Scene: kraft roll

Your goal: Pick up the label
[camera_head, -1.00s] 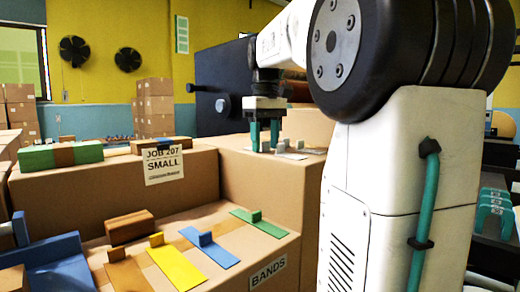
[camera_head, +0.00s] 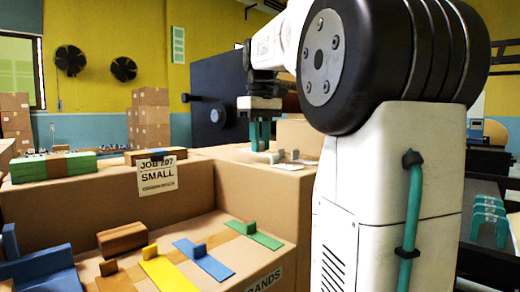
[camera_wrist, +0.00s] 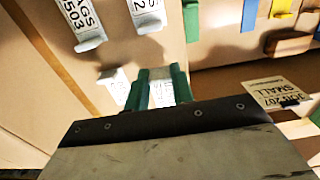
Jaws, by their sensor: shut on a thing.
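My gripper (camera_head: 260,147) has teal fingers and is over the top of the cardboard box at the centre of the head view. In the wrist view my gripper (camera_wrist: 162,76) is shut on a white label (camera_wrist: 161,94) with printed text, which shows between the fingers. I cannot tell whether this label is clear of the box top. Other white labels with raised grip tabs lie close by: one marked 503 (camera_wrist: 79,18), one beside it (camera_wrist: 145,12), and a partly shadowed one (camera_wrist: 118,90) just left of the fingers. In the head view a label (camera_head: 297,158) lies right of the fingers.
A lower cardboard surface (camera_head: 215,228) holds a yellow strip (camera_head: 167,274), a blue strip (camera_head: 206,260) and a green strip (camera_head: 255,235). A brown block (camera_head: 122,238) lies left of them. A "JOB 207 SMALL" sign (camera_head: 157,176) hangs on the box front.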

